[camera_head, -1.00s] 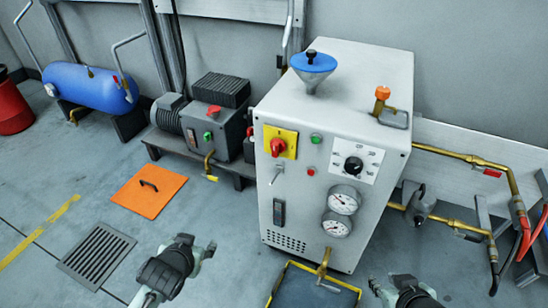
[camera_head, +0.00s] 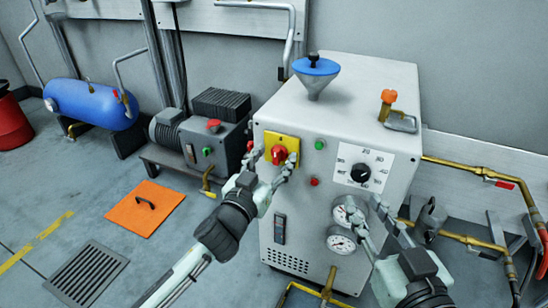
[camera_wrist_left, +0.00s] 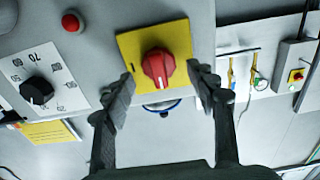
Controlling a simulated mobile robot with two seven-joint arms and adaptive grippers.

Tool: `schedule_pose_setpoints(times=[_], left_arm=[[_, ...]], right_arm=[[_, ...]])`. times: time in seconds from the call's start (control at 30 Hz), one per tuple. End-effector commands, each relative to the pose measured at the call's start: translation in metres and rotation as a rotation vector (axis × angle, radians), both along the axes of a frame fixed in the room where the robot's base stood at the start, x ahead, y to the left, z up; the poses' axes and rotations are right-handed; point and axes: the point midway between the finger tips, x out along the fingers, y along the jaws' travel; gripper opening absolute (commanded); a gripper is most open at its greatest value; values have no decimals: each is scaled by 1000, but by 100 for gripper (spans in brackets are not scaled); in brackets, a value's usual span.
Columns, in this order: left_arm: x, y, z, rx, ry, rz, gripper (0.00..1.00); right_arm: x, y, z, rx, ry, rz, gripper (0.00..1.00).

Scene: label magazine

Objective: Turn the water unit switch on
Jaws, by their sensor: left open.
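The white water unit (camera_head: 335,130) stands in the middle of the head view. On its front is a yellow plate (camera_head: 291,143) with a red rotary switch (camera_head: 279,155). The wrist view shows the red switch (camera_wrist_left: 158,68) with its grip bar roughly upright, on the yellow plate (camera_wrist_left: 130,48). My left gripper (camera_head: 270,168) is open, with its fingers on either side of the switch, apart from it. In the wrist view my left gripper (camera_wrist_left: 164,84) shows a gap on both sides of the knob. My right gripper (camera_head: 366,208) is open and empty before the gauges.
A green button (camera_head: 319,145), a red button (camera_head: 315,182) and a black dial (camera_head: 360,173) sit right of the switch. Gauges (camera_head: 341,240) are lower down. A pump (camera_head: 215,130) stands left, brass pipes (camera_head: 465,168) right. A blue funnel (camera_head: 315,75) is on top.

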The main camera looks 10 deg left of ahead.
Motion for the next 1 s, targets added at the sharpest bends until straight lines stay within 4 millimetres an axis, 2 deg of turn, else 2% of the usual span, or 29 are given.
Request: schedule_pose_setpoints(times=[0.3,0.7,0.9,1.0], left_arm=[[3,-1,0,-1,1,1,56],[3,-1,0,-1,1,1,7],[3,-1,0,12,-2,1,7],[3,-1,0,36,-8,2,7]], right_arm=[[0,0,1,2,-3,1,28],[0,0,1,1,-3,0,28],[0,0,-1,-4,8,0,28],[0,-3,-8,-18,39,-8,28]])
